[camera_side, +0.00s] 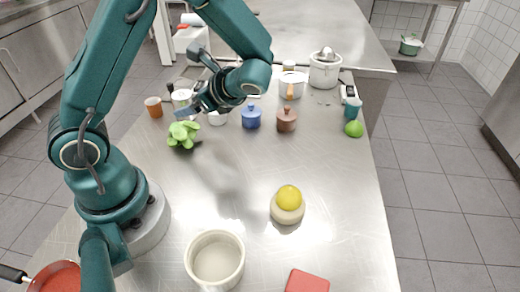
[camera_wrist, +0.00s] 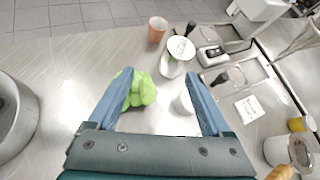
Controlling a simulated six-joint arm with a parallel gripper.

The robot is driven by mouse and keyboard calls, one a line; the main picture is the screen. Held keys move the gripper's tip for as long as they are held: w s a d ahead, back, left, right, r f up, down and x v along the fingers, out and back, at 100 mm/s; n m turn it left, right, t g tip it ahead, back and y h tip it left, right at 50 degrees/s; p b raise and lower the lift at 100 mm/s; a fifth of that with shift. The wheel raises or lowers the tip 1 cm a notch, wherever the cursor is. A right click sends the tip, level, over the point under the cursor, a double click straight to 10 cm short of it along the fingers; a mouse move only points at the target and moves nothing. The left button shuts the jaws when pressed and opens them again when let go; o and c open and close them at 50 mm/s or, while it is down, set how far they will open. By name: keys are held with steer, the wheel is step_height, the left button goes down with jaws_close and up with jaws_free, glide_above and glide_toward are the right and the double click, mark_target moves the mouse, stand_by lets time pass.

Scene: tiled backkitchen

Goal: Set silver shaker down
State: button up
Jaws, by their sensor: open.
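A silvery cylinder with a pale top, which looks like the shaker, stands upright on the steel table in the wrist view (camera_wrist: 176,58), beyond my fingertips. In the side view the shaker (camera_side: 181,97) stands at the back left, partly close behind my gripper (camera_side: 186,112). My gripper's blue fingers are spread wide in the wrist view (camera_wrist: 158,74), with nothing held between them. A small white cup (camera_wrist: 183,103) shows beside the right finger, and a green lumpy object (camera_wrist: 140,91) shows by the left finger.
An orange-brown cup (camera_wrist: 157,29) stands near the shaker. Blue (camera_side: 252,118) and brown (camera_side: 287,120) lidded pots stand right of my gripper. A yellow ball on a pale base (camera_side: 288,203) and a white pot (camera_side: 214,260) stand nearer. The middle of the steel table is clear.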

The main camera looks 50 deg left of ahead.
steer(key=s+d+r+n+t+h, duration=0.2)
steer(key=d+r+n+t+h, duration=0.1)
steer(key=d, duration=0.5)
steer(key=s+d+r+n+t+h, duration=0.3)
steer(key=d+r+n+t+h, duration=0.1)
steer(key=d+n+h, duration=0.4)
steer(key=shift+s+d+r+n+t, duration=0.3)
steer(key=shift+d+n+t, duration=0.3)
steer(key=shift+n, duration=0.5)
